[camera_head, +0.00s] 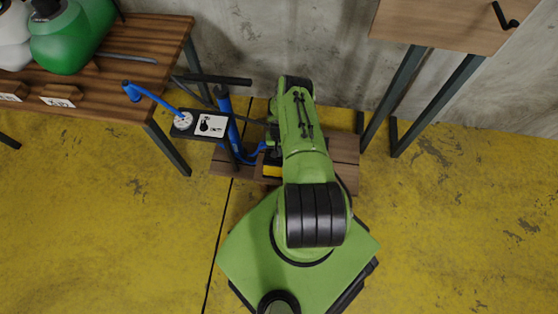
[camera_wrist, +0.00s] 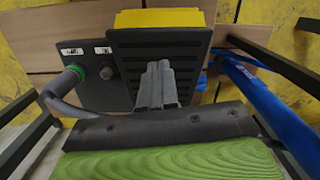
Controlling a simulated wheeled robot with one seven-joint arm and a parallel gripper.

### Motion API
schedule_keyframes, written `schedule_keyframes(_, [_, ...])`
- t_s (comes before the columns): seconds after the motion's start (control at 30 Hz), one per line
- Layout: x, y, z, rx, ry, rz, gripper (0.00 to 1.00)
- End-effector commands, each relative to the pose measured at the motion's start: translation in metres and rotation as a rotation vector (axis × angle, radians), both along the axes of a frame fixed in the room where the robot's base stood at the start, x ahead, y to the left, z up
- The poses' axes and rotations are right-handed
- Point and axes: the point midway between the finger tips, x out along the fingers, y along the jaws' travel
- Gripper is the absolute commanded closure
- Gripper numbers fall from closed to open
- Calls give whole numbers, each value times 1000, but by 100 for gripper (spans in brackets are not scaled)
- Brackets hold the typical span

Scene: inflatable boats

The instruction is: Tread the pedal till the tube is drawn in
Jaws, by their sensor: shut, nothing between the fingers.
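In the wrist view, a black ridged pedal (camera_wrist: 190,45) with a yellow block (camera_wrist: 160,18) at its far end fills the upper middle. My gripper (camera_wrist: 158,72) is shut and empty, its fingertips over the pedal's ridged face; I cannot tell whether they touch it. In the head view my arm hides most of the pedal, and only a bit of the yellow part (camera_head: 272,170) shows. Which part is the tube is unclear. The green inflatable shape (camera_head: 65,40) beside a white one lies on the wooden table at the upper left.
A blue pump cylinder (camera_wrist: 265,100) stands right of the pedal. A dark panel (camera_wrist: 90,75) with labels and a green-ringed hose (camera_wrist: 62,85) is on the left. In the head view, a gauge (camera_head: 183,120) sits beside the wooden table (camera_head: 120,60). Yellow floor at right is clear.

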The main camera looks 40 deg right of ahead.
Motion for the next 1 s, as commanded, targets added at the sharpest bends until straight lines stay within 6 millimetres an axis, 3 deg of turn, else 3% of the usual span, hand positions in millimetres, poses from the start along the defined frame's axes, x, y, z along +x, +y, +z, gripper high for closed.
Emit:
schedule_keyframes(0.03, [0, 1, -12, 1, -1, -1, 100])
schedule_keyframes(0.13, [-1, 2, -25, 1, -1, -1, 100])
schedule_keyframes(0.57, [-2, 2, -30, 0, -1, 0, 100])
schedule_keyframes(0.83, [-2, 2, -62, -1, -1, 0, 100])
schedule_keyframes(1.0, [-2, 1, -73, -3, -2, 0, 100])
